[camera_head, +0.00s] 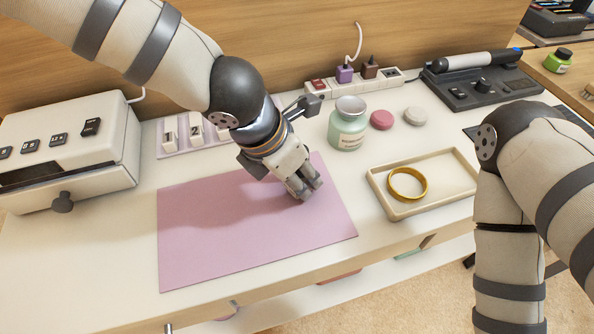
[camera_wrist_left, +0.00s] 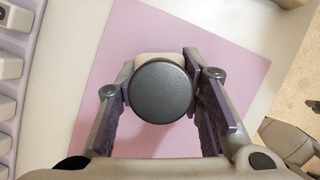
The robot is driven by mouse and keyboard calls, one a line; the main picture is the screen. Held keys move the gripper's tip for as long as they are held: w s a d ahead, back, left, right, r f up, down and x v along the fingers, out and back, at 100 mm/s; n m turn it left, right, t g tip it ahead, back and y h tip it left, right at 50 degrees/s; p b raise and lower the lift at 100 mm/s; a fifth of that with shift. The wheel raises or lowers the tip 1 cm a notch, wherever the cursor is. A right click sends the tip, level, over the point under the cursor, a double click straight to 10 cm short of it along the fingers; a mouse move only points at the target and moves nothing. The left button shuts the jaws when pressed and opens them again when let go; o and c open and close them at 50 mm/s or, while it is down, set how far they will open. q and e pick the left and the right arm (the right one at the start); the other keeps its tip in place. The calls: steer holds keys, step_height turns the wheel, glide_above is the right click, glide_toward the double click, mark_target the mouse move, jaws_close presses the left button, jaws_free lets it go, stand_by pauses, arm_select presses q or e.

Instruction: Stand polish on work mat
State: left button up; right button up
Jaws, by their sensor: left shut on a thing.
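The work mat (camera_head: 220,235) is a flat pink sheet on the white desk; it also shows in the left wrist view (camera_wrist_left: 235,80). My left gripper (camera_head: 308,190) is low over the mat's right part, pointing down. In the left wrist view my left gripper (camera_wrist_left: 160,82) is shut on the polish (camera_wrist_left: 160,92), seen from above as a round dark cap with a bit of pale body behind it. The head view hides the polish behind the fingers. I cannot tell whether its base touches the mat. My right gripper is out of view.
A beige tray (camera_head: 459,188) with a gold ring (camera_head: 407,184) lies right of the mat. A green jar (camera_head: 347,130) and two small discs stand behind it. A white machine (camera_head: 65,145) is at the left. The mat's left part is clear.

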arm_select(q)
steer(key=shift+f, duration=0.15)
steer(key=o, duration=1.2)
steer(key=p+v, duration=0.3)
steer(key=v, duration=0.9)
steer(key=shift+r, duration=0.25)
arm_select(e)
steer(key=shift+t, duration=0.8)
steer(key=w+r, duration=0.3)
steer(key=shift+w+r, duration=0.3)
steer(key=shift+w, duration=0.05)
arm_select(q)
steer(key=shift+w+d, duration=0.1)
